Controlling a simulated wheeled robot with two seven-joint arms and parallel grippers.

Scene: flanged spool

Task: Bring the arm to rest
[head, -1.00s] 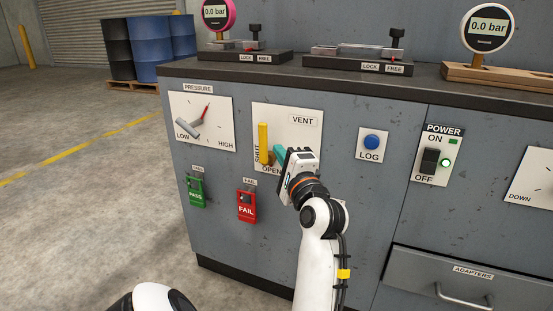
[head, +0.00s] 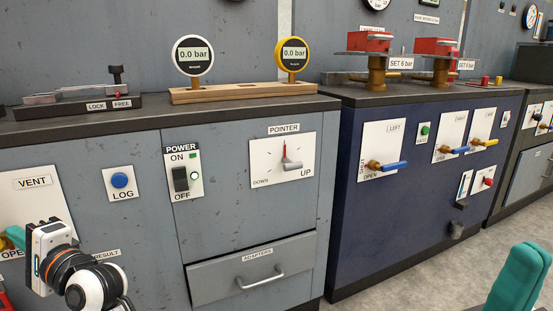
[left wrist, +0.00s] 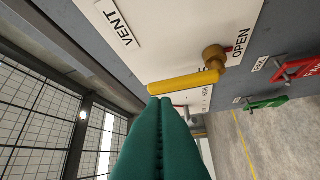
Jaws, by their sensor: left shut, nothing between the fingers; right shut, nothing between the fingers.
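My left gripper (head: 12,238) is at the left edge of the head view, in front of the vent panel (head: 38,205). Its green fingers (left wrist: 172,102) are together and empty in the left wrist view. Their tips are close to the yellow vent lever (left wrist: 185,83), which turns on a brass hub (left wrist: 214,57) beside the word OPEN; I cannot tell whether they touch it. The lever is out of sight in the head view. My right gripper (head: 518,275) shows as teal fingers at the lower right, shut and empty, over the floor before the blue cabinet.
The grey cabinet carries a blue LOG button (head: 119,180), a power switch (head: 181,179), a pointer knob (head: 291,164) and an adapters drawer (head: 255,270). The blue cabinet (head: 390,225) has valve levers. Open floor (head: 400,280) lies in front.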

